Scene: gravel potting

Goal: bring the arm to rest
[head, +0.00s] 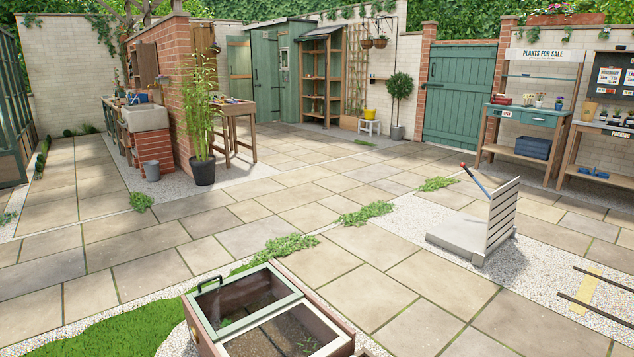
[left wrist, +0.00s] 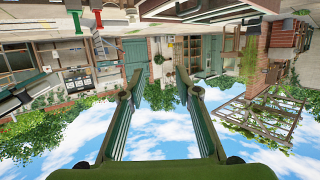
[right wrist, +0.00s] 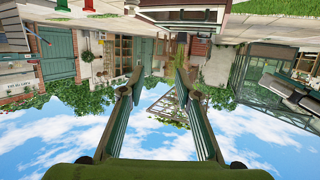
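My left gripper (left wrist: 158,92) shows in the left wrist view with its two fingers spread wide apart and nothing between them. My right gripper (right wrist: 156,88) shows in the right wrist view, also with its fingers spread and empty. Both wrist views are upside down, with sky low in the picture. Neither gripper nor arm shows in the head view.
A cold frame (head: 270,316) with a glazed lid stands close in front. A platform scale (head: 474,238) stands at right on gravel. A potted bamboo (head: 203,172) and brick wall are at left. A sales bench (head: 528,116) is at back right. The middle paving is clear.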

